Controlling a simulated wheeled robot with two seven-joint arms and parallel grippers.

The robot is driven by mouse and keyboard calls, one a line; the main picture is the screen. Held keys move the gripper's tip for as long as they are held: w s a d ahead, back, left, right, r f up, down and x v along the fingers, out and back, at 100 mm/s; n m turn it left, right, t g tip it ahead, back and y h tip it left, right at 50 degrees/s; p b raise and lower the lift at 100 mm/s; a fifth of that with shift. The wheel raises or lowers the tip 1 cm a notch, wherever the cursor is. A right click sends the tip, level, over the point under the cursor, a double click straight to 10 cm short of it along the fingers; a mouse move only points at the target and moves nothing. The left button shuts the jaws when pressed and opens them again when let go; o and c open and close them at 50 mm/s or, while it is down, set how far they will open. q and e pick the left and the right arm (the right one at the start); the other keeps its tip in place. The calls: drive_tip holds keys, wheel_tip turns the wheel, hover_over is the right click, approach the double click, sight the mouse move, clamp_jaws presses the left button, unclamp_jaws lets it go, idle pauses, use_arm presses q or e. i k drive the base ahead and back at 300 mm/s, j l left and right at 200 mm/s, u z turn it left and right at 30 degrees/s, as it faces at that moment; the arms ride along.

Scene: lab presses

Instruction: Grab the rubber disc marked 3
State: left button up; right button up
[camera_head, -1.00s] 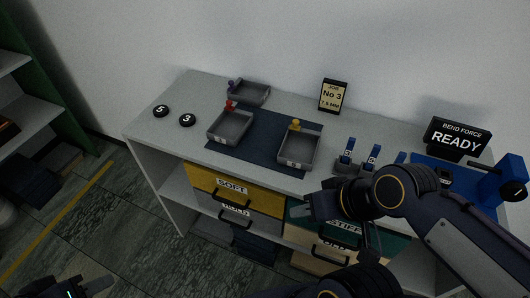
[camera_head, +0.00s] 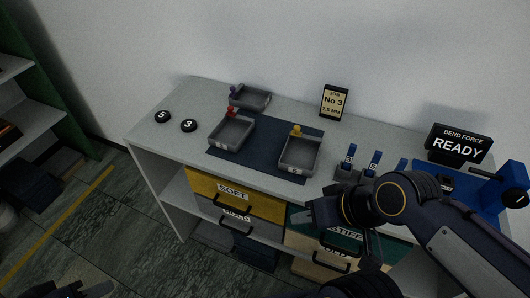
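The black rubber disc marked 3 (camera_head: 188,126) lies flat on the left part of the grey bench top. A matching disc marked 5 (camera_head: 163,117) lies just to its left, apart from it. My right gripper (camera_head: 312,215) is in front of the bench's front edge, well to the right of the discs and touching neither. Its fingers are small and dark, so I cannot tell their opening. My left gripper (camera_head: 82,290) is only partly in view at the bottom left edge, far below the discs; its opening is unclear.
Grey trays with red (camera_head: 232,132), yellow (camera_head: 299,153) and dark (camera_head: 252,98) knobs stand mid-bench, partly on a dark mat (camera_head: 265,136). A job sign (camera_head: 334,101) stands behind. A blue press (camera_head: 500,190) and READY display (camera_head: 457,144) are at right. Drawers (camera_head: 235,199) sit below.

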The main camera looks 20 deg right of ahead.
sight(188, 126)
drive_tip(key=i+j+u, duration=0.3)
drive_tip(key=i, duration=0.2)
drive_tip(key=i+j+u, duration=0.15)
drive_tip(key=i+u, duration=0.15)
drive_tip(key=i, duration=0.25)
